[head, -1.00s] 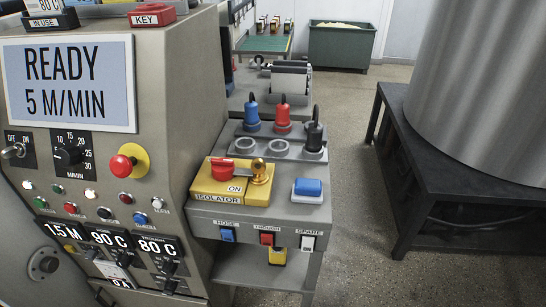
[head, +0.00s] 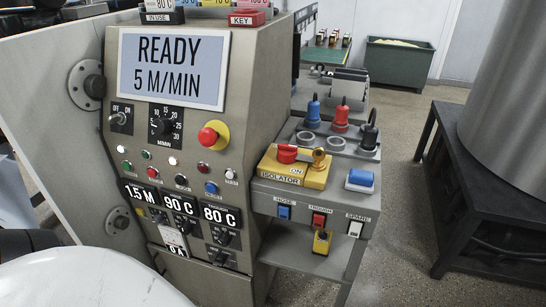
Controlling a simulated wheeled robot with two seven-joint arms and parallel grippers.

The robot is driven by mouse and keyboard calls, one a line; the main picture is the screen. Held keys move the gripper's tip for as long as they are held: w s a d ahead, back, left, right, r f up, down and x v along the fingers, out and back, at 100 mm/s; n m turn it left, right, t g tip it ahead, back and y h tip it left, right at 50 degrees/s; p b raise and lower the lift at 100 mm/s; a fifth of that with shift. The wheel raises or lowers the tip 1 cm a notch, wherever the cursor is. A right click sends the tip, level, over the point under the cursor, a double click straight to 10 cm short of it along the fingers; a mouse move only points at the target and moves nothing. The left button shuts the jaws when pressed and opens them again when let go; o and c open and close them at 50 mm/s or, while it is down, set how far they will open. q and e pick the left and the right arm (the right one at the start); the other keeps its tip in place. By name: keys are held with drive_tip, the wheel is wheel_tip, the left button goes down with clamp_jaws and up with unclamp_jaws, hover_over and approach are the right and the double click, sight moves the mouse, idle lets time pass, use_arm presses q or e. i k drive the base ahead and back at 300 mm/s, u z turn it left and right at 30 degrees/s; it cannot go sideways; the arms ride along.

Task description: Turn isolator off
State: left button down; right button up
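The isolator (head: 312,177) is a yellow box on the grey side stand, right of the control panel. Its red rotary handle (head: 287,153) sits on top, with a label reading ON beside it. A brass-coloured padlock or hasp (head: 319,158) is at the handle's right end; its exact form is too small to tell. Neither gripper is in view, and nothing touches the isolator.
The control panel's screen (head: 173,68) reads READY 5 M/MIN. A blue block (head: 360,180) sits right of the isolator, with blue, red and black plugs behind. A dark table (head: 480,165) carrying a large metal drum (head: 510,90) stands at right. Floor between is clear.

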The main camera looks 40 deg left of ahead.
sight(287, 154)
drive_tip(key=k, duration=0.4)
drive_tip(key=u, duration=1.05)
